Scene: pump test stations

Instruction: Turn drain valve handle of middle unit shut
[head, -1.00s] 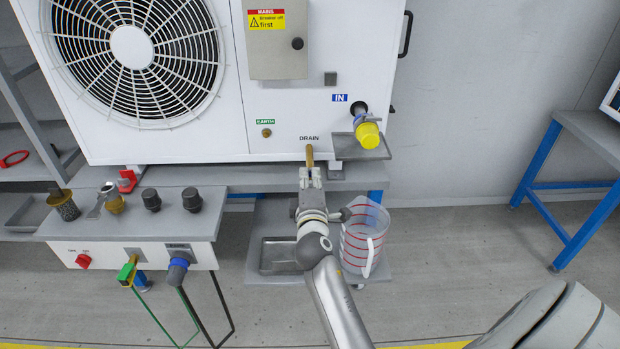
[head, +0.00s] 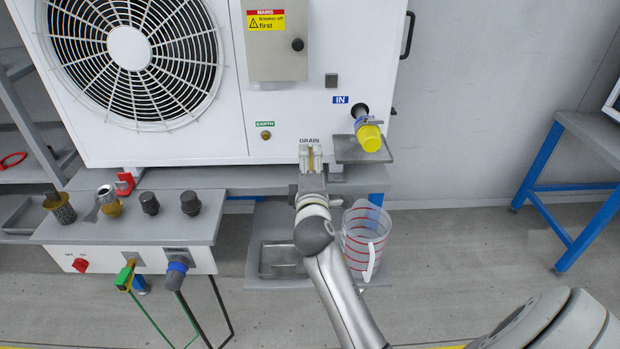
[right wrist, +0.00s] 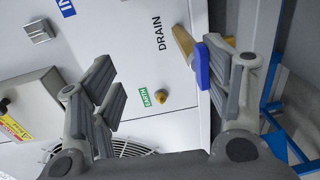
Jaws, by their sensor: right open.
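The white pump unit (head: 280,110) carries the DRAIN label above its drain valve. In the right wrist view the valve shows as a brass stem (right wrist: 182,42) with a blue handle (right wrist: 202,66). My right gripper (head: 311,156) is at the drain valve, below the DRAIN label, and its fingers hide most of the valve in the head view. In the right wrist view the gripper (right wrist: 163,85) is open. The blue handle lies close beside the inner face of its right-hand finger; I cannot tell if they touch. My left gripper is not in view.
A yellow-capped inlet (head: 368,136) sits above a small grey tray (head: 350,153) just right of the gripper. A clear jug (head: 364,245) stands below on a lower shelf (head: 262,225). Several fittings stand on the bench (head: 90,226) at left.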

